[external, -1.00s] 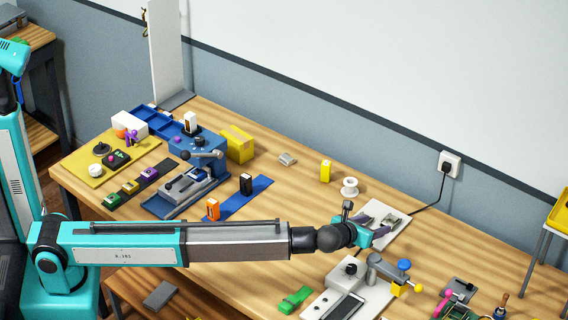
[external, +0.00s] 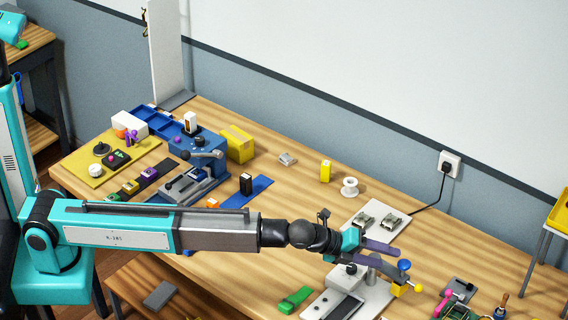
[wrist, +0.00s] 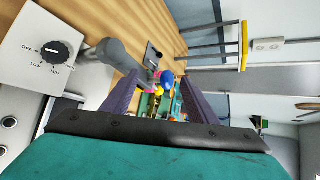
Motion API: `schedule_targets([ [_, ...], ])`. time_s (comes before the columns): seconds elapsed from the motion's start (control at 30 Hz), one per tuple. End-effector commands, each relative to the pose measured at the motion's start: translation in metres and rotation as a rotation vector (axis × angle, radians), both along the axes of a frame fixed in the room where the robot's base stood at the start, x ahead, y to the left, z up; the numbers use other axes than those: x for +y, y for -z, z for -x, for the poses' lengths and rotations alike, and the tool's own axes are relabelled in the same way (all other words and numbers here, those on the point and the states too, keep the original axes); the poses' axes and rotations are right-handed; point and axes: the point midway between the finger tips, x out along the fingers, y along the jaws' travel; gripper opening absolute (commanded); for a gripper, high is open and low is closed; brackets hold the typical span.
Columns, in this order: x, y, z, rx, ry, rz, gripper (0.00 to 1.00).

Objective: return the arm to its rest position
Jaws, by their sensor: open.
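My gripper (external: 382,252) is open and empty in the external view. Its two purple-grey fingers point right, above the workbench (external: 310,215). It is beside the white device with a grey arm, blue knob and yellow tip (external: 372,298), and partly covers it. In the wrist view my gripper (wrist: 165,100) shows its fingers spread with nothing gripped between them. My arm reaches in from the left across the front of the bench.
A white plate (external: 378,222) with two metal pieces lies behind my gripper. A white spool (external: 349,187) and a yellow block (external: 325,171) stand farther back. A blue vise-like machine (external: 205,150) is at the left. A dial box (wrist: 50,52) is close by in the wrist view.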

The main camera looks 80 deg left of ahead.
Motion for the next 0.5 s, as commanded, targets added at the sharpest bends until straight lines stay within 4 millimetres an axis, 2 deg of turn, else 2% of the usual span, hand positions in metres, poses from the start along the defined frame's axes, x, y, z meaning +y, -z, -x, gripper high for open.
schedule_targets([
  [0.03, -0.021, 0.003, 0.017, 0.004, 0.010, 0.053, 0.54],
  [0.2, -0.084, 0.010, 0.062, 0.028, 0.026, 0.245, 0.54],
  [0.5, -0.181, 0.022, 0.149, 0.121, 0.035, 0.576, 0.54],
])
